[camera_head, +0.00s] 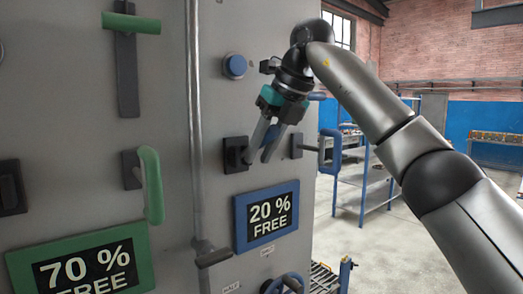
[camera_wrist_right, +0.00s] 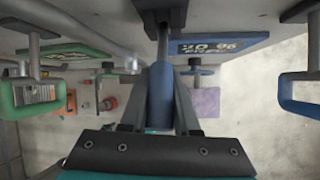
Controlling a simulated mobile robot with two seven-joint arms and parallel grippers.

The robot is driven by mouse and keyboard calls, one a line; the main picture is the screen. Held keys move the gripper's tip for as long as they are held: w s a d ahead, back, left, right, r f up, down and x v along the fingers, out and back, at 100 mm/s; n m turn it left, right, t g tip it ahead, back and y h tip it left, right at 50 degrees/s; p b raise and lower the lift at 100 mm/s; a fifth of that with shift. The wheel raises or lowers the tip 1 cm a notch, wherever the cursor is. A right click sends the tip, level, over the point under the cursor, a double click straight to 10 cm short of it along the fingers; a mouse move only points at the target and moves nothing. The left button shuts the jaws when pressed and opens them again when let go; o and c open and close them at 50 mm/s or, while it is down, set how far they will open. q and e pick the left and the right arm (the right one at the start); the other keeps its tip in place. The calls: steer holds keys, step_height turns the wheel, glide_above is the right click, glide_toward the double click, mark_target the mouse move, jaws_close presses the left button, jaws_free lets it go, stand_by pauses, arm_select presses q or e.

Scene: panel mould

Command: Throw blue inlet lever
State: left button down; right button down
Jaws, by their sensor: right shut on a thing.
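The blue inlet lever (camera_head: 272,134) sticks out from a black mount (camera_head: 236,152) on the grey panel, above the "20 % FREE" sign. My right gripper (camera_head: 257,158) is at the lever, its fingers pointing down toward the mount. In the right wrist view, the lever's blue handle (camera_wrist_right: 161,97) lies between the two fingers (camera_wrist_right: 161,85), and the gripper is shut on it. The fingers hide part of the handle in the head view. My left gripper is not in view.
A blue-framed "20 % FREE" sign (camera_head: 267,216) sits just below. A blue loop handle (camera_head: 330,152) juts out to the right. A green loop handle (camera_head: 151,185), a green lever (camera_head: 131,23) and a vertical pipe (camera_head: 194,120) are left. A blue button (camera_head: 235,66) is above.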

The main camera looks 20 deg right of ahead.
steer(key=c, duration=0.6)
jaws_free()
steer(key=shift+c, duration=0.2)
steer(key=shift+r, duration=0.15)
steer(key=v, duration=1.5)
steer(key=shift+s, duration=0.1)
